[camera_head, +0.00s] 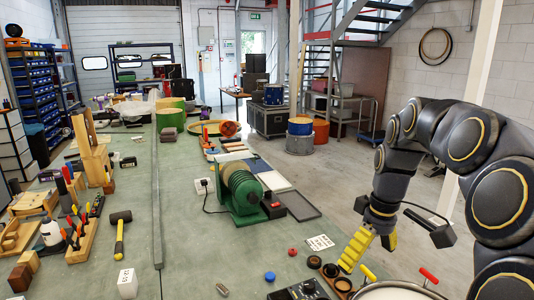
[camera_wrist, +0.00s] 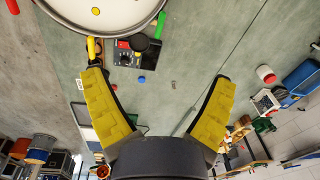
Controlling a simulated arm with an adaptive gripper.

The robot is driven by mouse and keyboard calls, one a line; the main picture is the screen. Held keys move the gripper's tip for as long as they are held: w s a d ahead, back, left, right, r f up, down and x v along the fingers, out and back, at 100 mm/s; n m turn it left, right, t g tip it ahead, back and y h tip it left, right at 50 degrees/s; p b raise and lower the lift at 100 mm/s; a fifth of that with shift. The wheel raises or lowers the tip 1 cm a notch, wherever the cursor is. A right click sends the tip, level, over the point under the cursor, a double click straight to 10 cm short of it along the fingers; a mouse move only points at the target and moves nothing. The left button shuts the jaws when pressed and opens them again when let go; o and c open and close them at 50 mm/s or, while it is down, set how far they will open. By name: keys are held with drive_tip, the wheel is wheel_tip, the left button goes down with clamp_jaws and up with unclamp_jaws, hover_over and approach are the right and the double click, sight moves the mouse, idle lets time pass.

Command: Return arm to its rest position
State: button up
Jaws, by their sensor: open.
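My gripper (camera_head: 367,258) hangs from my arm at the right of the head view, by the bench's right edge. Its two yellow fingers are spread apart. In the wrist view the fingers (camera_wrist: 158,75) are wide open with nothing between them but the bench top and floor far behind. A drum with a pale head (camera_head: 398,291) is cut off at the bottom of the head view, near and below the gripper. It also shows at the top of the wrist view (camera_wrist: 98,12), beyond the left fingertip.
A black control box (camera_head: 300,291), a blue cap (camera_head: 270,276) and a red cap (camera_head: 292,252) lie left of the gripper. A green ribbed machine (camera_head: 240,198) stands mid-bench. Tools and a hammer (camera_head: 120,232) fill the left side. Open floor lies right of the bench.

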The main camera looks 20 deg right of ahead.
drive_tip(key=s+a, duration=0.2)
drive_tip(key=a, duration=0.9)
drive_tip(key=s+a+f+g, duration=0.1)
drive_tip(key=s+a+f, duration=0.1)
drive_tip(key=s+a, duration=0.3)
drive_tip(key=s+a+f+m+g+h, duration=0.1)
drive_tip(key=s+a+f, duration=0.2)
drive_tip(key=s+a, duration=0.3)
drive_tip(key=s, duration=0.4)
drive_tip(key=shift+f, duration=0.2)
drive_tip(key=shift+o, duration=1.2)
drive_tip(key=shift+s+a+f+m, duration=0.15)
drive_tip(key=shift+s+f+m, duration=0.05)
drive_tip(key=shift+s+m, duration=0.1)
drive_tip(key=w+d+r+m, duration=0.1)
drive_tip(key=w+d+m, duration=0.35)
drive_tip(key=w, duration=0.55)
drive_tip(key=w+d+m+t, duration=0.1)
drive_tip(key=w+d+m, duration=0.35)
drive_tip(key=w, duration=0.45)
drive_tip(key=w+d+r+m, duration=0.1)
drive_tip(key=w+d+m, duration=0.35)
drive_tip(key=w, duration=0.55)
drive_tip(key=w+d+f+m, duration=0.4)
drive_tip(key=w+d, duration=0.1)
drive_tip(key=d, duration=0.5)
wheel_tip(320, 180, down, 10)
drive_tip(key=shift+w+f+t, duration=0.15)
drive_tip(key=shift+f+t, duration=0.05)
drive_tip(key=shift+t, duration=0.1)
